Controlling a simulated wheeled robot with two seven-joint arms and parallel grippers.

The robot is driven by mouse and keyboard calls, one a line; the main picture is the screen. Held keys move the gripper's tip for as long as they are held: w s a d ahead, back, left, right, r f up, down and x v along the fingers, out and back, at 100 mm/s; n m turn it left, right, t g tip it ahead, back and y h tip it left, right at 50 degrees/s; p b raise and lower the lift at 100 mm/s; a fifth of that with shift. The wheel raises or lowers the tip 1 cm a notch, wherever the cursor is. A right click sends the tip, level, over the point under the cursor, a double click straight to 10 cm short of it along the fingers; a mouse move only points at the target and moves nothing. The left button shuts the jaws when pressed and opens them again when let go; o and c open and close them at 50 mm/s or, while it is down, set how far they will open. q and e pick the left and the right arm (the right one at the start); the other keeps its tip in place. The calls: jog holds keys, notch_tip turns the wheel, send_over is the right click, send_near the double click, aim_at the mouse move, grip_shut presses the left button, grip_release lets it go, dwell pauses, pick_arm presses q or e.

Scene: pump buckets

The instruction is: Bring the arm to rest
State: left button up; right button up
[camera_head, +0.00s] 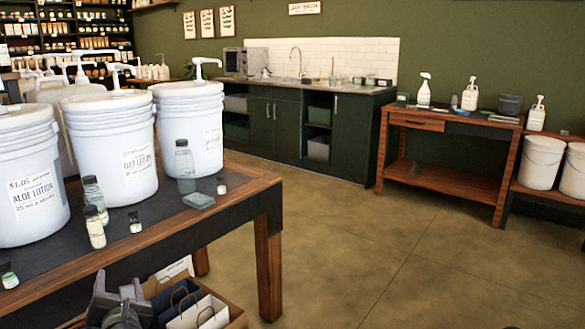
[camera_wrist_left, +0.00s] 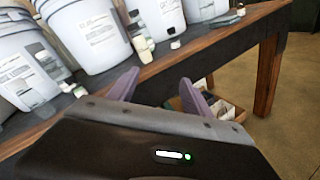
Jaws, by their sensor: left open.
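My left gripper (camera_head: 124,291) shows at the bottom left of the head view, low in front of the table's near edge. In the left wrist view its two purple-grey fingers (camera_wrist_left: 158,90) are spread apart with nothing between them. It is apart from the buckets and bottles. The wooden table (camera_head: 262,200) with a dark top stands just beyond it, bearing several white pump buckets (camera_head: 108,145). My right gripper is in neither view.
A box with paper bags (camera_head: 205,312) sits below. A side table (camera_head: 450,178) stands at the back right. The floor (camera_head: 370,255) at the right is clear.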

pick_arm(q)
jog(key=s+d+f+m+g+h, duration=0.1)
jog(key=d+f+m+g+h, duration=0.15)
jog(key=d+f+m, duration=0.4)
jog(key=s+d+f+m+g+h, duration=0.1)
jog(key=d+f+m+h, duration=0.3)
jog(key=f+m, duration=0.5)
jog(key=s+d+f+m+g+h, duration=0.1)
jog(key=s+d+f+m+h, duration=0.15)
jog(key=d+f+m, duration=0.55)
jog(key=s+d+f+m+g+h, duration=0.2)
jog(key=s+d+f+m+g, duration=0.4)
jog(key=s+f, duration=0.5)
jog(key=s+d+f+m+g+h, duration=0.2)
jog(key=s+d+f+m+g, duration=0.15)
jog(key=s+d+f, duration=0.75)
jog(key=d+p+v, duration=0.2)
jog(key=p+v, duration=0.9)
jog(key=s+d+r+p+v, duration=0.1)
jog(key=d+p+v, duration=0.2)
jog(key=p+v, duration=0.9)
jog(key=shift+r+m, duration=0.4)
jog(key=shift+r, duration=0.25)
jog(key=shift+a, duration=0.1)
